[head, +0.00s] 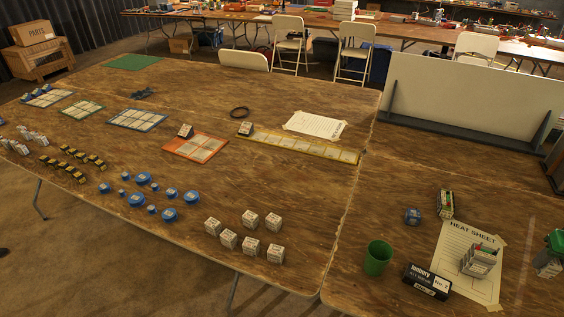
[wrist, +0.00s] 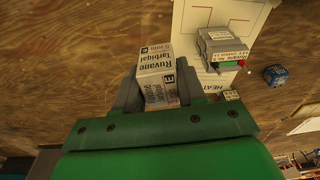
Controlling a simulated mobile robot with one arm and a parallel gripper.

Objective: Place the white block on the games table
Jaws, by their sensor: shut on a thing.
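My gripper (wrist: 158,98) is shut on a white block (wrist: 156,62) with dark printed lettering, held between its two grey fingers in the wrist view. In the head view the green gripper (head: 555,243) and the held block (head: 548,266) show at the right edge, over the right-hand wooden table beside the heat sheet (head: 458,250). I cannot tell the gap below the block. Several similar white blocks (head: 250,218) stand at the front of the large wooden table (head: 270,185), which carries coloured grid sheets and game pieces.
A white upright panel (head: 470,100) stands behind.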

